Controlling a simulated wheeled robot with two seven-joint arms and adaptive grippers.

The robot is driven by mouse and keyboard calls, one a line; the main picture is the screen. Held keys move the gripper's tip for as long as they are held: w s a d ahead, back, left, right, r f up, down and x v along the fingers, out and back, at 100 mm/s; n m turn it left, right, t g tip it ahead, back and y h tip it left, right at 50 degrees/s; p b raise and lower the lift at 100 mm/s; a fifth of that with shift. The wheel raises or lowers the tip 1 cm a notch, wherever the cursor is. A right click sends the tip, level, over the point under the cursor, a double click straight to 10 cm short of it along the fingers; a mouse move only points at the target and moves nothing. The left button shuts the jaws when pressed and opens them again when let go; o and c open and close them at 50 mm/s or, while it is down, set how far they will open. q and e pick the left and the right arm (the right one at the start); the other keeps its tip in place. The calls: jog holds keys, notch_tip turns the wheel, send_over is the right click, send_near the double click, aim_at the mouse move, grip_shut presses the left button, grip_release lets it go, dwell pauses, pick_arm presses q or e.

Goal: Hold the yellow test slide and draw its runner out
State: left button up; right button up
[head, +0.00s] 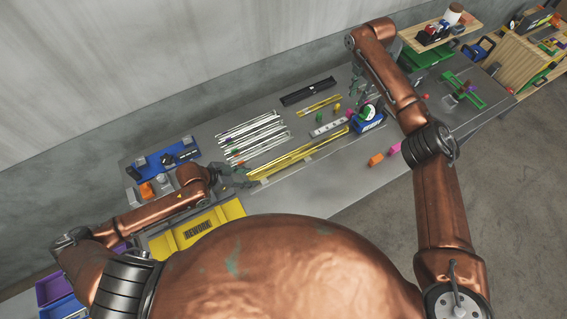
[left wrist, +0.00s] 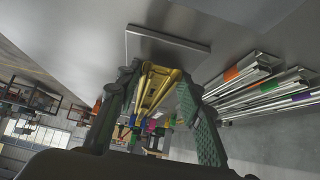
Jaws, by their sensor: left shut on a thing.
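The long yellow test slide (head: 300,154) lies diagonally across the grey bench, its far end near a blue box. My left gripper (head: 243,183) is at its near left end and shut on it. In the left wrist view the yellow slide (left wrist: 158,88) runs lengthwise away between the two green-padded fingers of my left gripper (left wrist: 155,115). The runner cannot be told apart from the rest of the slide. My right gripper (head: 358,88) hangs over the back of the bench, apart from the slide; its fingers are too small to read.
Several silver slides (head: 252,135) lie behind the yellow one. A shorter yellow slide (head: 320,105) and a black rail (head: 308,91) lie further back. A blue box (head: 370,124) stands near the far end. A yellow REWORK bin (head: 197,232) is at the front left.

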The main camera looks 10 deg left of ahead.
pick_arm(q)
jog(key=o, duration=1.4)
jog(key=v, duration=1.2)
